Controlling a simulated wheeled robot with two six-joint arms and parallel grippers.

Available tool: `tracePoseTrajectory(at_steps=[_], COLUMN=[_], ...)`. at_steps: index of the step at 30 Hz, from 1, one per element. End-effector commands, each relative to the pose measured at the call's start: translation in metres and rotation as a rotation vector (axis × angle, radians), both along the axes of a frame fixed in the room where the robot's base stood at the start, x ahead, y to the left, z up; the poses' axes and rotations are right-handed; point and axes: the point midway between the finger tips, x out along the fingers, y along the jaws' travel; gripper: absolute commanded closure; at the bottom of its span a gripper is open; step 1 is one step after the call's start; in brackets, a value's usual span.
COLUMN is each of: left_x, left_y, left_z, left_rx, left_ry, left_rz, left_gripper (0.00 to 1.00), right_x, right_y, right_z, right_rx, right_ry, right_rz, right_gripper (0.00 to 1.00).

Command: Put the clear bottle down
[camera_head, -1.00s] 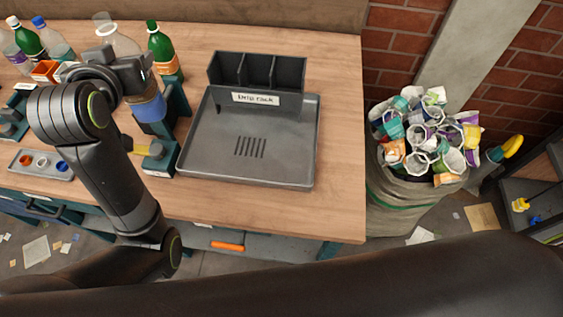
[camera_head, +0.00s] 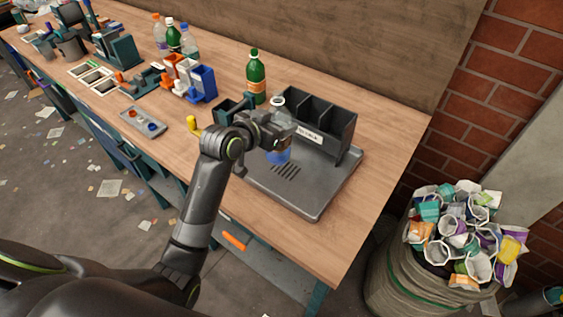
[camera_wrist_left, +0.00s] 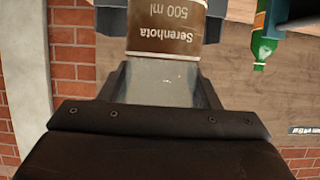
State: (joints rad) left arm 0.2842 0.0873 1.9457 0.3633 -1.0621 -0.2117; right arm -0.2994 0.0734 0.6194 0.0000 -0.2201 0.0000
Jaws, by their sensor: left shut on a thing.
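My left gripper (camera_head: 284,137) is shut on the clear bottle (camera_head: 278,156), which is roughly upright. Its clear neck shows above the gripper and its bluish lower end below. The bottle is over the grey tray (camera_head: 318,207), in front of the dark three-slot rack (camera_head: 342,140). I cannot tell whether its base touches the tray. My right gripper is not in view.
A green bottle (camera_head: 256,80) stands behind the gripper, left of the rack. Several bottles and small coloured bins (camera_head: 202,84) stand farther left. The tray's front is clear. A sack of crumpled containers (camera_head: 398,275) stands on the floor at right.

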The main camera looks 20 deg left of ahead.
Motion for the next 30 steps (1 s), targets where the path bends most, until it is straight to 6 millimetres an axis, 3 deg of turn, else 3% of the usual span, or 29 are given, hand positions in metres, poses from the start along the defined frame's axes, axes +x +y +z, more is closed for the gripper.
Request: tracePoseTrajectory(at_steps=[4,16,30], left_x=[-0.001,-0.001,0.0], left_y=[0.0,-0.001,0.0], left_z=[-0.031,-0.08,-0.092], left_rx=[-0.002,-0.002,0.0], left_ry=[0.006,0.005,0.0], left_rz=[0.001,0.002,0.001], left_gripper=[0.82,0.82,0.82], right_x=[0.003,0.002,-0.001], right_y=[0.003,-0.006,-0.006], right_z=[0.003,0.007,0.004], right_rx=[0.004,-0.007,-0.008], right_ry=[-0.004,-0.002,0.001], right_rz=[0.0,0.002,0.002], right_gripper=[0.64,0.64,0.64])
